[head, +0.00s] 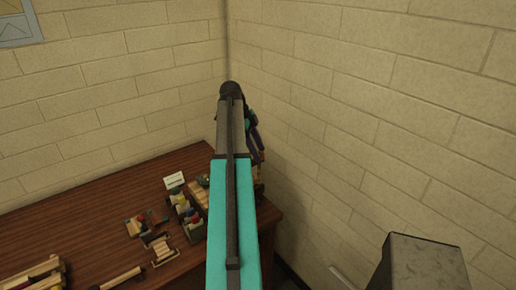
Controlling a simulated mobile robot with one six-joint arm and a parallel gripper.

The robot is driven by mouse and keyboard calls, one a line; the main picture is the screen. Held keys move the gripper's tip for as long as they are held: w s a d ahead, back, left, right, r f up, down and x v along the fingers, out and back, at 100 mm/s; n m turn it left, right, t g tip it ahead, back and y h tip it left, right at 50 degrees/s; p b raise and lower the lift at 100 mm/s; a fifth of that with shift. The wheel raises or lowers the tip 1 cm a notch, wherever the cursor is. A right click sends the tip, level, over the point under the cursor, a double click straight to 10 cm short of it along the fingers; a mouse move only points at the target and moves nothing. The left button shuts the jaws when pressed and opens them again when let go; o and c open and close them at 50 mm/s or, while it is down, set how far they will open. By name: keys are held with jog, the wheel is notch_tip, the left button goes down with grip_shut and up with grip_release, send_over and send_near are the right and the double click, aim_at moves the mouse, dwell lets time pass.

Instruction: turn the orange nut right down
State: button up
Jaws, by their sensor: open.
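I cannot make out an orange nut in the head view. Small items stand on the brown wooden table (90,225), too small to tell apart surely, and my arm covers part of the table's right end. My teal arm link rises through the middle of the view. Beyond it, darker and purple parts of my arm hang down on its right side. The fingers of my gripper do not show; the arm hides them or they lie too low to see.
A small white card (174,180) stands near a divided holder (190,226) with coloured items. A wooden frame (160,250) lies in front of it. A wooden rack (32,274) is at lower left. Block walls (400,90) meet in a corner close behind the table.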

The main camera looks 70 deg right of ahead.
jog(key=shift+f, duration=0.1)
jog(key=c, duration=1)
jog(key=shift+d, duration=0.2)
jog(key=shift+a, duration=0.15)
